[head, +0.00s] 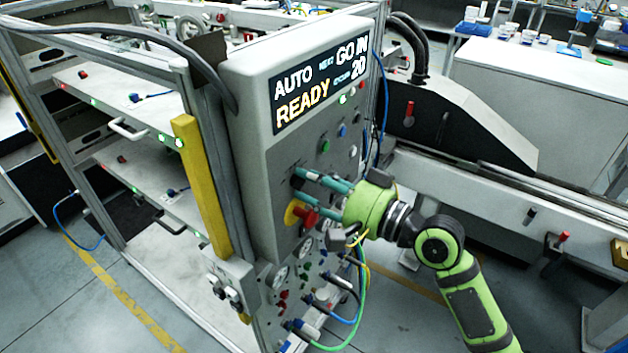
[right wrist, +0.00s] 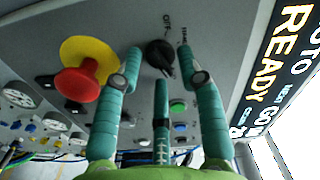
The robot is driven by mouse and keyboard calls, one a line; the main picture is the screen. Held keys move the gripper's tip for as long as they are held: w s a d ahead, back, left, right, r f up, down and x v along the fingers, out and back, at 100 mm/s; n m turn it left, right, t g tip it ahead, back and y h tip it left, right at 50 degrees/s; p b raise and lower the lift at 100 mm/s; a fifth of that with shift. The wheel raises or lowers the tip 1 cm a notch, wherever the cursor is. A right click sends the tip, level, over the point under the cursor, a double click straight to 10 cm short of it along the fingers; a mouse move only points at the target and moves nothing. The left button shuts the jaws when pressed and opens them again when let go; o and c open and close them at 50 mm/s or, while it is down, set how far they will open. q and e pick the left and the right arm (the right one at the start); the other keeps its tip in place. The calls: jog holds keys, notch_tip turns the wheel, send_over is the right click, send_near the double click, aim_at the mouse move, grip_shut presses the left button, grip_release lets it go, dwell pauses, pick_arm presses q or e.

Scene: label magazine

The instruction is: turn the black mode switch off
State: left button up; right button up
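My left gripper is not in view.
A red emergency stop button (right wrist: 76,80) on a yellow disc sits close left of the fingers; it also shows in the head view (head: 309,217). A green button (right wrist: 178,105) is near. The display (head: 318,85) reads AUTO and READY. Cables (head: 352,310) hang below.

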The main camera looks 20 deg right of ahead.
grip_shut()
